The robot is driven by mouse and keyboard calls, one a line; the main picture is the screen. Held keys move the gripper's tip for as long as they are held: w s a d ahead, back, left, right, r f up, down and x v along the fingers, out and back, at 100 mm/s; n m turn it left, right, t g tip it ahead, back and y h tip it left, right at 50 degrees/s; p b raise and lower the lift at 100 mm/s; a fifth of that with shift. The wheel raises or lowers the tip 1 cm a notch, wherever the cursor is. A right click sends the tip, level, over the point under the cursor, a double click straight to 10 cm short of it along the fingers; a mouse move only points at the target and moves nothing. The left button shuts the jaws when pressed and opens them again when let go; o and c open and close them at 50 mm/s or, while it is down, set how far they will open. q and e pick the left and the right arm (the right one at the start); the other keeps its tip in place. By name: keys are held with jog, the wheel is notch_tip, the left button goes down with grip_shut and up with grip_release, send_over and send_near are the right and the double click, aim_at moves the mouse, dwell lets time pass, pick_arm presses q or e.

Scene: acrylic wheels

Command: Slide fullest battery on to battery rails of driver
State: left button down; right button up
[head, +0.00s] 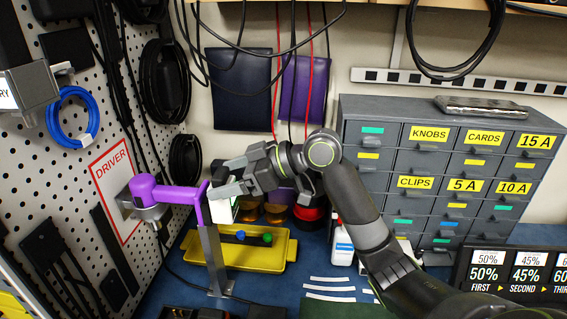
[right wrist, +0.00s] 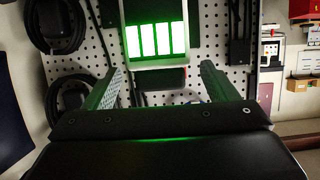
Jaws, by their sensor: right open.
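The purple driver (head: 165,194) is held in a bracket beside the red-framed DRIVER sign on the pegboard. Its purple grip end (head: 202,205) points right, near a metal post. A white battery block (head: 221,208) with a green glow is at that end, partly hidden by my right gripper (head: 220,182). In the right wrist view the battery (right wrist: 155,40) shows several lit green bars, beyond and between my open fingers (right wrist: 160,80). The fingers appear apart from it. I cannot tell whether the battery is fully on the rails. My left gripper is not in view.
A yellow tray (head: 262,262) with small coloured balls lies behind the metal post (head: 214,262). A grey drawer cabinet (head: 385,205) stands at the right. A display (head: 515,273) reads 50%, 45% and 60-something. Cables hang on the pegboard (head: 50,180) and wall.

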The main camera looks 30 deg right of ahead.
jog(key=b+v, duration=0.3)
jog(key=v, duration=1)
jog(key=shift+d, duration=0.15)
jog(key=shift+r, duration=0.15)
dwell(0.4)
